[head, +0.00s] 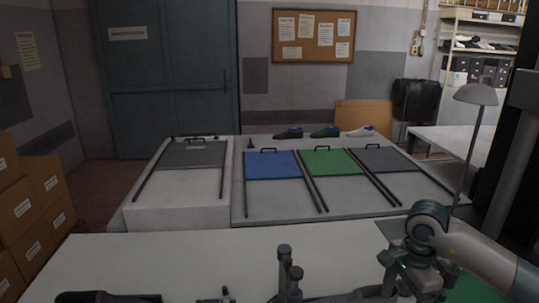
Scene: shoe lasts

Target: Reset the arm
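My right arm comes in from the right, and my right gripper (405,275) hangs low over the near table, at its right. Its fingertips do not show clearly, so I cannot tell whether it is open or shut. I see no part that is clearly my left gripper. On the far table (275,208), a dark brown shoe last (289,133), a green one (325,131) and a whitish one (360,131) stand in a row at the back.
Blue (271,166), green (329,163) and grey (384,160) handled panels lie between dark rails; another grey panel (193,154) is at left. Dark upright posts (290,270) stand at the near table's front. A lamp (475,95) stands right, cartons (30,210) left. The near table's middle (190,260) is clear.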

